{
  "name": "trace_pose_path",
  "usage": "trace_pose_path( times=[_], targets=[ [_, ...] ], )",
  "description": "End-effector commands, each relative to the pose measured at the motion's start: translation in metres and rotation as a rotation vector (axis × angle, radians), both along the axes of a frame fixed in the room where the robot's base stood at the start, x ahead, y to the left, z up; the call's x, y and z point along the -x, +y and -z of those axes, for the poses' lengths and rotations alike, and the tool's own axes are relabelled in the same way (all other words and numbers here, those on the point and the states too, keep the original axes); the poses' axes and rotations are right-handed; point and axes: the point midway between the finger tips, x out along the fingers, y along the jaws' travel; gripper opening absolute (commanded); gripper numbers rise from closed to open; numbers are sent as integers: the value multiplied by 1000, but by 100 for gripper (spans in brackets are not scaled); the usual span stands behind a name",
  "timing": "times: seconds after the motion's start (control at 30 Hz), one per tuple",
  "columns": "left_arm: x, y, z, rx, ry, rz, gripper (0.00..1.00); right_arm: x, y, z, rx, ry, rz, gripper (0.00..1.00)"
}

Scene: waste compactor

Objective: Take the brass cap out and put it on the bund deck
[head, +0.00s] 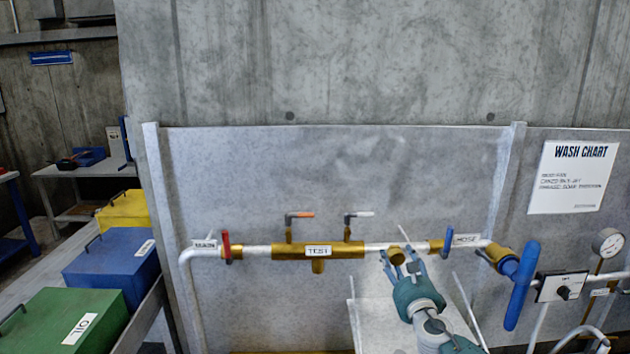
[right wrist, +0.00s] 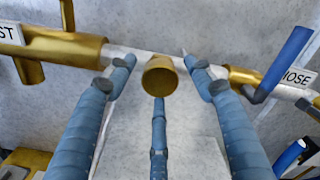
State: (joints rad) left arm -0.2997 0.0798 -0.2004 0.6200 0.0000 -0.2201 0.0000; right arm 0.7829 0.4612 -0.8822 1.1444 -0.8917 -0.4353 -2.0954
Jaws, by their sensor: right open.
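The brass cap (head: 397,256) is a short round piece on the pale pipe, between the brass TEST block and the HOSE valve. In the right wrist view the brass cap (right wrist: 160,78) faces me with its round end, below the pipe. My right gripper (head: 401,262) is open, its blue fingers spread around the cap. In the right wrist view one finger of the right gripper (right wrist: 158,72) is on each side and a third is below; I cannot tell whether any touches. A pale panel (head: 375,325) lies behind and below; I cannot tell whether it is the bund deck.
The TEST block (head: 290,250) has two small levers on top. A red-handled MAIN valve (head: 230,247) is at left, a blue-handled HOSE valve (head: 448,242) close right of my gripper. A large blue handle (head: 522,285) stands farther right. Green, blue and yellow bins stand left.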

Motion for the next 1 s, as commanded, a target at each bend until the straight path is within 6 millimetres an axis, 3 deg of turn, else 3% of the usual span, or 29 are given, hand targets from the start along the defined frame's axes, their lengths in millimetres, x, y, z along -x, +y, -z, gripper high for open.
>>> trace_pose_path(
  times=[0.43, 0.6, 0.83, 0.87, 1.0],
  targets=[
    [0, 0, 21, 0, 0, 0, 43, 0, 1, 2, -601, 21, -1, 53],
    [0, 0, 29, 0, 0, 0, 43, 0, 1, 2, -904, 31, -1, 53],
    [0, 0, 28, 0, 0, 0, 43, 0, 0, -1, -959, 33, -1, 53],
    [0, 0, 28, 0, 0, -1, 43, 0, 0, 0, -959, 32, 0, 51],
    [0, 0, 28, 0, 0, -1, 43, 0, 0, 0, -956, 32, 0, 23]
  ],
)
